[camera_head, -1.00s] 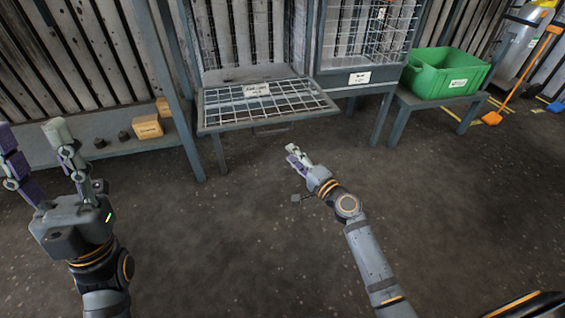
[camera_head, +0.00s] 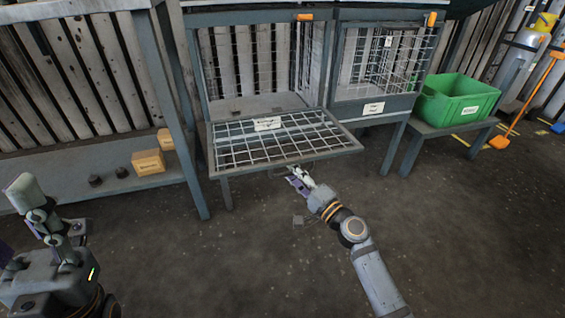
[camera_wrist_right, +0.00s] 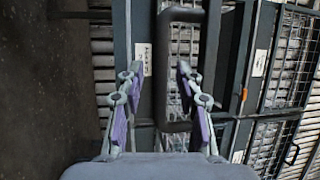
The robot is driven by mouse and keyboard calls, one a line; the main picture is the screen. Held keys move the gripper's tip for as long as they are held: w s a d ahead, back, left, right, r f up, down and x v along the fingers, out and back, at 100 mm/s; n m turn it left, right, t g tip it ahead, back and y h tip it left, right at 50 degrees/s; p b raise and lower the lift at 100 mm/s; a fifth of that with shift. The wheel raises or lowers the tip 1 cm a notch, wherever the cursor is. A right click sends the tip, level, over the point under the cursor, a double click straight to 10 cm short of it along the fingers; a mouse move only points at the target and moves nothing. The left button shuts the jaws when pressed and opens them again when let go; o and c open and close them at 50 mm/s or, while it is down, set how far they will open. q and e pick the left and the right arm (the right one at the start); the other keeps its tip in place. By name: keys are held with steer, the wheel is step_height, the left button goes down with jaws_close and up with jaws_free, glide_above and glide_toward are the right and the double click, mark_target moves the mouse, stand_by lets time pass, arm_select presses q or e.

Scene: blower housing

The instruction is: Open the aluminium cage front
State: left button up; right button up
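Two mesh cages stand side by side. The left cage's barred front (camera_head: 240,152) is folded down, lying roughly level with a small white label whose text is too small to read. My right gripper (camera_head: 297,178) is just below its near edge. In the right wrist view the gripper (camera_wrist_right: 154,76) is open, and a dark bracket handle (camera_wrist_right: 162,60) appears between its fingertips. I cannot tell whether they touch. My left gripper (camera_head: 20,225) is at the lower left, fingers spread, partly cut off and away from the cages.
The right cage (camera_head: 385,65) has its own label (camera_head: 373,108) and an orange latch (camera_head: 431,19). A green bin (camera_head: 455,100) stands on a low bench to the right. Cardboard boxes (camera_head: 148,162) sit on a shelf at the left. The floor in front is clear.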

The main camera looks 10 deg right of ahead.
steer(key=shift+w+a, duration=0.1)
steer(key=shift+w, duration=0.15)
jaws_close()
steer(key=shift+r, duration=0.1)
